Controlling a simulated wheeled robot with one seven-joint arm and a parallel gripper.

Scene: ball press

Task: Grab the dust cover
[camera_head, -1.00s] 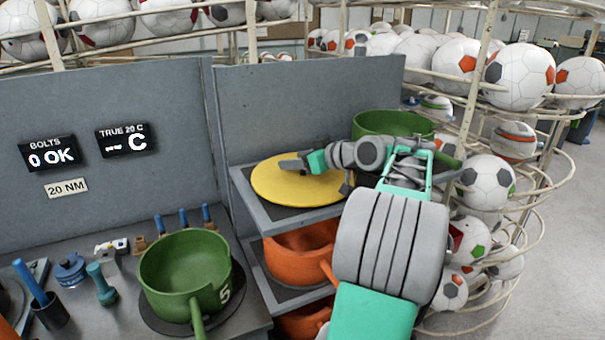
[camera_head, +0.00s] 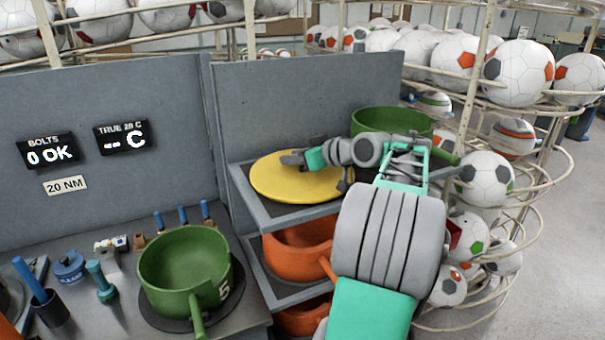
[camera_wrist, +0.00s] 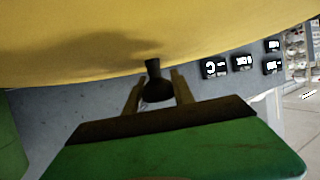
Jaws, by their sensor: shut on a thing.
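The dust cover looks to be the round yellow disc (camera_head: 310,186) on the top shelf of the rack, left of the green pot. In the wrist view the yellow disc (camera_wrist: 110,35) fills the upper part, with a dark knob (camera_wrist: 154,82) standing out from it. My gripper (camera_head: 292,160) is at the disc's far left part. In the wrist view my gripper (camera_wrist: 157,88) has its two fingers on either side of the knob, shut on it. I cannot tell whether the disc is clear of the shelf.
A green pot (camera_head: 385,121) stands right behind my forearm on the top shelf. Orange pots (camera_head: 295,245) sit on the shelves below. A grey panel (camera_head: 310,105) rises behind the rack. Another green pot (camera_head: 180,262) stands on the bench. Ball racks (camera_head: 520,75) lie to the right.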

